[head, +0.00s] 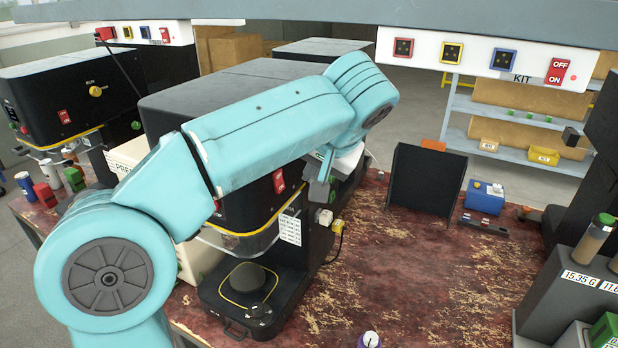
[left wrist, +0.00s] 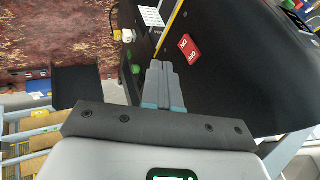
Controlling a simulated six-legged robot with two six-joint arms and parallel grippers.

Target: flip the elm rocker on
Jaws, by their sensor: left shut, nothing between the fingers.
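A red rocker switch (head: 279,181) sits on the front of the black machine (head: 245,210) in the middle. In the left wrist view the red rocker (left wrist: 189,47), marked ON and OFF, is on the dark panel to the right of the fingertips. I cannot read a name for this machine, so I cannot tell if this is the elm rocker. My left gripper (head: 319,190) is shut and empty beside the machine, right of the rocker in the head view. Its fingers (left wrist: 160,68) show closed together, with a gap in the picture between them and the rocker. My right gripper is not in view.
Another black machine (head: 66,85) with a red rocker (head: 64,117) stands at the left. A KIT panel (head: 480,52) with a red switch (head: 557,72) hangs at the upper right. A dark upright board (head: 425,180) and a blue box (head: 485,197) stand behind clear worn bench.

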